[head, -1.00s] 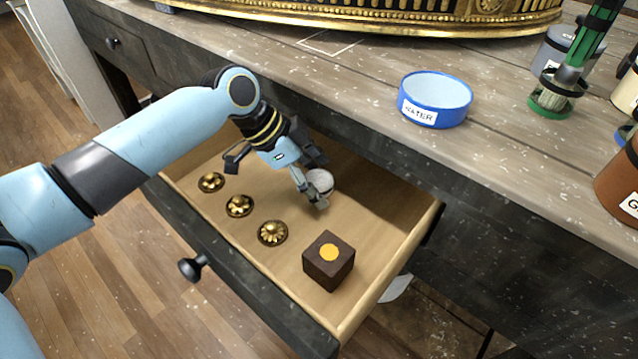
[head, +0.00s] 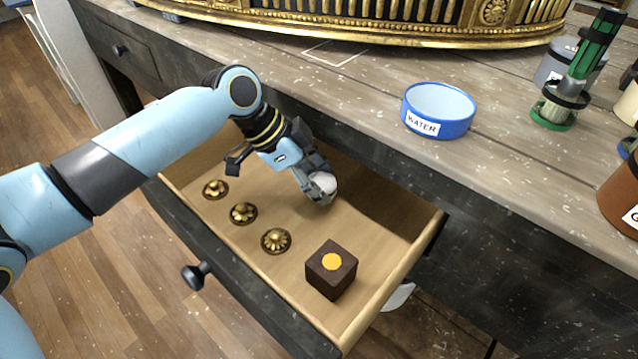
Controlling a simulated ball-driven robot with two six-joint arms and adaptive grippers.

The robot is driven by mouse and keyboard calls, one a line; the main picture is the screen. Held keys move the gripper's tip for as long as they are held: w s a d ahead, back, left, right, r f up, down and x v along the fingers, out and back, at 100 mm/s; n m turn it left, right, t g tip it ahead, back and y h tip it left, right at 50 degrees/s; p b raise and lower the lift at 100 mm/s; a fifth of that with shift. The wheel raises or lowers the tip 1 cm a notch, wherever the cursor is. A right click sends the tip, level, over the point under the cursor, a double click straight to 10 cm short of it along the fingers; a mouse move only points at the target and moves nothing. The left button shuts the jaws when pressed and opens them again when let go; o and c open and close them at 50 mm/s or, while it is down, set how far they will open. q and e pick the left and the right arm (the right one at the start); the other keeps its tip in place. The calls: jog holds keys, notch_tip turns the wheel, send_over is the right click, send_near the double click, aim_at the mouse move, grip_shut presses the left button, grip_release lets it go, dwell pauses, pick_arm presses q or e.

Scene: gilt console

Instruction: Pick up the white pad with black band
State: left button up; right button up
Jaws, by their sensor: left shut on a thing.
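The white pad (head: 325,183) is in the open drawer (head: 385,292), toward its back. Only its pale rounded top shows clearly; its black band is mostly hidden by the fingers. My left gripper (head: 318,190) reaches in from the left and is shut on the pad. I cannot tell whether the pad still touches the drawer floor. My right gripper is not in view.
Several gold rosettes (head: 276,241) lie in a row along the drawer's front side. A dark cube with a yellow dot (head: 331,270) sits at its right end. On the tabletop above are a blue water dish (head: 438,110) and a green tool in a holder (head: 562,104).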

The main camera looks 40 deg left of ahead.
pick_arm(q)
jog(key=s+a, duration=0.2)
jog(key=a, duration=0.1)
jog(key=s+a, duration=0.3)
jog(key=shift+s+a+r, duration=0.15)
jog(key=shift+s, duration=0.05)
notch_tip(320, 180, up, 13)
jog(key=p, duration=0.3)
jog(key=shift+r, duration=0.15)
jog(key=shift+w, duration=0.1)
jog(key=shift+o, duration=1.3)
jog(key=c, duration=0.3)
jog(key=shift+c, duration=0.2)
jog(key=shift+r, duration=0.1)
